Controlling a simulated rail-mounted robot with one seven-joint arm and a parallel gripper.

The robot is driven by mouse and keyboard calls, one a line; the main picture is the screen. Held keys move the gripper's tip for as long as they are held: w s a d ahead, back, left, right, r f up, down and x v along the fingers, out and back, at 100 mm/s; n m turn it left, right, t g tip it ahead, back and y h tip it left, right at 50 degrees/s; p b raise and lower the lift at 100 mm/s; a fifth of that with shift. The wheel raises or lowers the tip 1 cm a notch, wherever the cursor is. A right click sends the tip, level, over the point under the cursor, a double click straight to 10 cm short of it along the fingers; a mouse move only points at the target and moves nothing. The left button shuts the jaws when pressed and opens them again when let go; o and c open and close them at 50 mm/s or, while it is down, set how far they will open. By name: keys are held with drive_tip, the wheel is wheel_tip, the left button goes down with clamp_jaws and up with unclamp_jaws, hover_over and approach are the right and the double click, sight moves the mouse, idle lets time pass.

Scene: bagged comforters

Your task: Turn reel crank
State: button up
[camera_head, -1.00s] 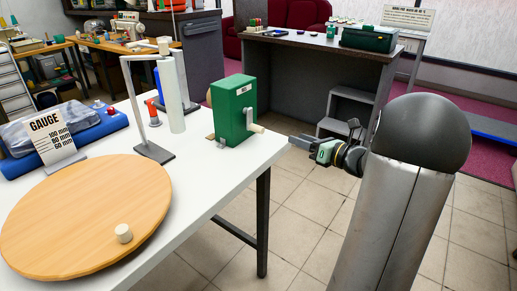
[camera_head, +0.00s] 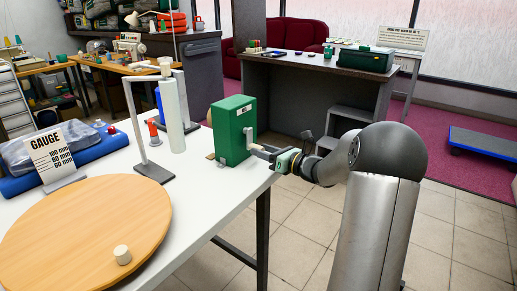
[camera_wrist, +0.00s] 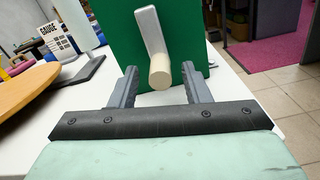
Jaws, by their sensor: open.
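The reel is a green box (camera_head: 233,130) standing near the right edge of the white table. Its crank shows in the wrist view as a pale grey arm (camera_wrist: 148,30) running down to a cream cylindrical knob (camera_wrist: 159,71). My gripper (camera_wrist: 160,82) is open, with one finger on each side of the knob. The knob lies between or just beyond the fingertips, and I see no clear contact. In the head view my gripper (camera_head: 270,155) is at the box's right side and partly hides the crank.
A round wooden disc (camera_head: 85,230) with a small peg lies on the white table (camera_head: 205,205). A gauge card (camera_head: 50,155), a grey stand (camera_head: 153,172) and a white roll (camera_head: 172,115) stand left of the box.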

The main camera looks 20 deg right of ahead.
drive_tip(key=shift+x, duration=1.15)
drive_tip(key=c, duration=0.9)
